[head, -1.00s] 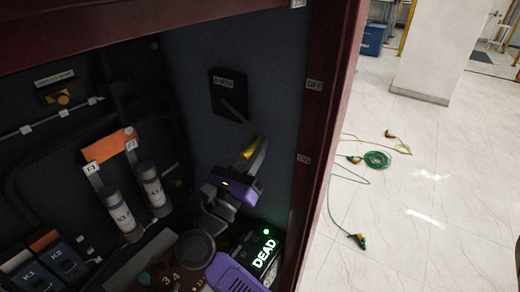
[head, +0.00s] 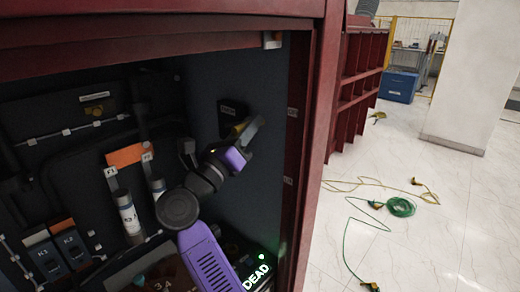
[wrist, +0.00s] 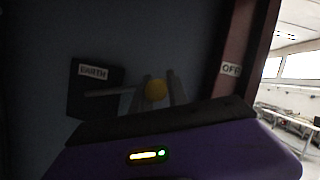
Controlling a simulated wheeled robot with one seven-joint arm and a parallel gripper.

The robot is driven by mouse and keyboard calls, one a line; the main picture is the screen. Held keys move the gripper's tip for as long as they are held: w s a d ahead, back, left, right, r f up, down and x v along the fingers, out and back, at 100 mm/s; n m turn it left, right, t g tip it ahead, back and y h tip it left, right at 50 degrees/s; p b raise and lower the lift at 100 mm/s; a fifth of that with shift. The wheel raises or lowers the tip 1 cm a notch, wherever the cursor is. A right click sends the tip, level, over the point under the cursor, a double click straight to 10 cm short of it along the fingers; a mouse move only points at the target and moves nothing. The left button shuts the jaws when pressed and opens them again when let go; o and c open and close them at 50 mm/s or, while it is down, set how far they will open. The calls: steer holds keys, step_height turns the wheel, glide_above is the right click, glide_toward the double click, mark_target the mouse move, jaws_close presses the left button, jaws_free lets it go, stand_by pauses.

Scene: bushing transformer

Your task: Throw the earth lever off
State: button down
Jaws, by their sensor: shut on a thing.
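The dark earth plate (wrist: 86,100) with its EARTH label is on the cabinet's right inner wall. It also shows in the head view (head: 230,108), partly behind my gripper. The grey earth lever (wrist: 110,93) runs sideways from the plate to a yellow knob (wrist: 155,91). My gripper (wrist: 157,88) is shut on this knob, one finger on each side. In the head view my gripper (head: 248,130) is at about the height of the OFF label (head: 292,113), well above the ON label (head: 288,181). In the wrist view the OFF label (wrist: 231,69) is right of the knob.
The red cabinet frame (head: 306,150) stands close right of my gripper. Fuses (head: 128,213), an orange block (head: 126,155) and switches K1 and K2 are on the left. A lit DEAD sign (head: 256,276) is below. Cables (head: 400,207) lie on the floor outside.

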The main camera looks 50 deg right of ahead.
steer(key=shift+w+r+n+t+p, duration=0.1)
steer(key=shift+w+r+n+p, duration=0.25)
steer(key=shift+r, duration=0.4)
steer(key=shift+w+r+n+t+p, duration=0.1)
steer(key=shift+w+r+n+p, duration=0.25)
steer(key=shift+r, duration=0.45)
steer(key=shift+w+r+n+t+p, duration=0.1)
steer(key=shift+w+r+n+p, duration=0.2)
steer(key=shift+r, duration=0.45)
steer(key=shift+w, duration=0.1)
steer(key=c, duration=1.3)
jaws_free()
steer(key=shift+d, duration=0.1)
steer(key=shift+f, duration=0.1)
